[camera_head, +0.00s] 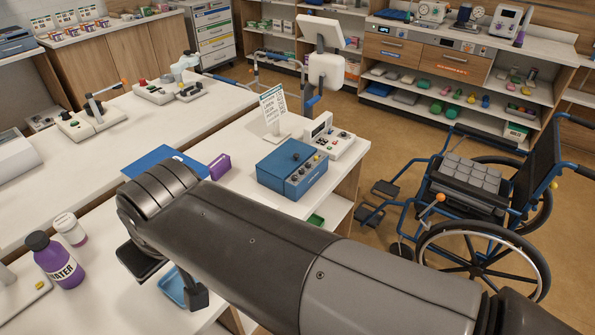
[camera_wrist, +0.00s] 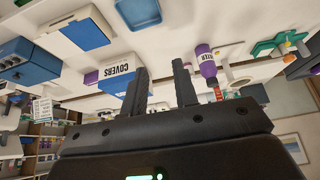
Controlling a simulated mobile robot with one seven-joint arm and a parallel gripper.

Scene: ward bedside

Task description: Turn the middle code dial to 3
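A blue box (camera_head: 283,171) with a row of small dials (camera_head: 306,171) on its slanted front stands on the white bedside counter. The numbers on the dials are too small to read, and I cannot tell which setting the middle one has. A blue box also shows at the left edge of the wrist view (camera_wrist: 28,65), seen at an odd angle. My gripper (camera_wrist: 160,80) is open and empty in the wrist view, its two dark fingers apart. In the head view my arm crosses the front, left of and nearer than the box, and mostly hides the gripper. Nothing touches the box.
A purple box (camera_head: 219,166), a blue mat (camera_head: 165,162), a sign (camera_head: 273,111) and a white device (camera_head: 335,137) are around the blue box. A wheelchair (camera_head: 470,220) is at right.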

